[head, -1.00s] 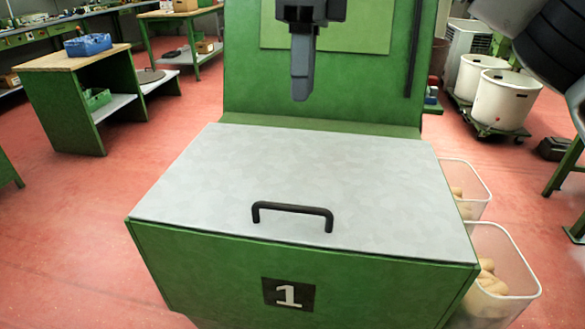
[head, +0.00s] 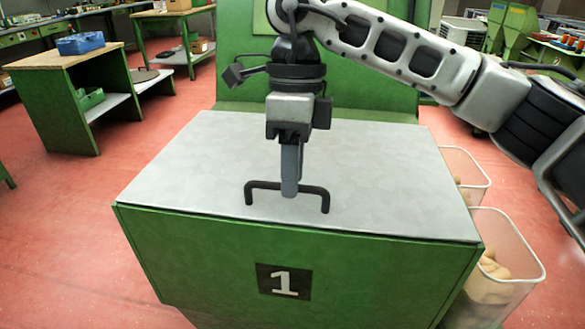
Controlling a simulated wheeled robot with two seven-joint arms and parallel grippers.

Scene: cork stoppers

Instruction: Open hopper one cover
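The hopper (head: 215,255) is a green box with a "1" plate (head: 283,282) on its front. Its flat grey cover (head: 190,165) lies closed on top. A black bar handle (head: 312,188) stands up from the cover near its front edge. My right gripper (head: 290,188) points down at the middle of the handle, its fingers overlapping the bar in the picture. The fingers line up one behind the other, so I cannot tell whether they are apart or closed on the bar. My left gripper is not in view.
Behind the cover rises a green upright panel (head: 240,70). At the right of the hopper stand translucent bins (head: 520,250) holding pale cork-coloured pieces. A green workbench (head: 60,110) with a blue tray (head: 80,43) stands at the left. Red floor is clear at the left.

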